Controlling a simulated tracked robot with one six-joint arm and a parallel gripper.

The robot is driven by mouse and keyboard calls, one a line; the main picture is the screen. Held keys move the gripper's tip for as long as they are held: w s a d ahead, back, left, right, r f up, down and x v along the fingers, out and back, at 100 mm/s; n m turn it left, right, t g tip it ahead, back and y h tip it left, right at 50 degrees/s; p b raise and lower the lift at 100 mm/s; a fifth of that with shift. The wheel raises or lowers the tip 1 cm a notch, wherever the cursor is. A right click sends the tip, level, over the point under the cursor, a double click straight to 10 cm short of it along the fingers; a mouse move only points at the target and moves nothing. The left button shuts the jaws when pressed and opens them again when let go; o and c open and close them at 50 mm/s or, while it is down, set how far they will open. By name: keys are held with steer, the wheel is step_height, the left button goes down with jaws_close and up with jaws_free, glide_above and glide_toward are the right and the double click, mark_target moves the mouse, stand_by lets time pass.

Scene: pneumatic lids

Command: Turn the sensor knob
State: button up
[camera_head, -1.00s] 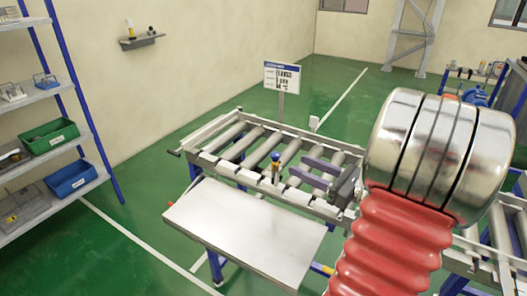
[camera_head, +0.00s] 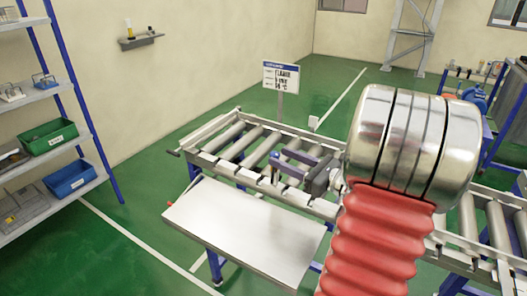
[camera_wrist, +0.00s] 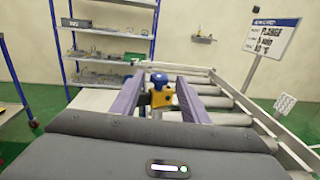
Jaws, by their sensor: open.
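The sensor knob (camera_wrist: 158,80) is blue and sits on a small yellow sensor body (camera_wrist: 160,98) in the wrist view. In the head view the blue knob (camera_head: 274,156) stands upright on a thin post at the near rail of the roller conveyor. My gripper (camera_wrist: 161,86) is open, with its two purple-grey fingers on either side of the sensor and a gap showing beside it. In the head view my gripper (camera_head: 284,163) points left, its fingertips at the knob. Any contact cannot be told. Part of the sensor is hidden behind a finger there.
The roller conveyor (camera_head: 222,150) runs beneath my gripper. A pale flat panel (camera_head: 240,225) is in front of it. A sign (camera_head: 281,77) stands behind the conveyor. A shelf rack with a green bin (camera_head: 48,137) and a blue bin (camera_head: 70,179) is at the left. Green floor is clear between.

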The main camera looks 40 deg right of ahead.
mark_target(271, 153)
steer(key=shift+x, duration=3.7)
steer(key=shift+c, duration=0.3)
steer(key=c, duration=0.9)
steer(key=shift+a, duration=0.2)
jaws_close()
steer(key=shift+d, duration=0.1)
steer(key=shift+n+y, duration=0.5)
steer(key=shift+y, duration=0.2)
steer(key=n+g+y, duration=0.3)
steer(key=s+a+n+g+y, duration=0.1)
steer(key=n+g+y, duration=0.2)
steer(key=y, duration=0.1)
steer(key=s+a+n+g+y, duration=0.1)
steer(key=n+g+y, duration=0.2)
steer(key=shift+a+y, duration=0.25)
steer(key=shift+y, duration=0.15)
steer(key=shift+s+n+g, duration=0.1)
steer(key=shift+n+g, duration=0.2)
steer(key=shift+g, duration=0.2)
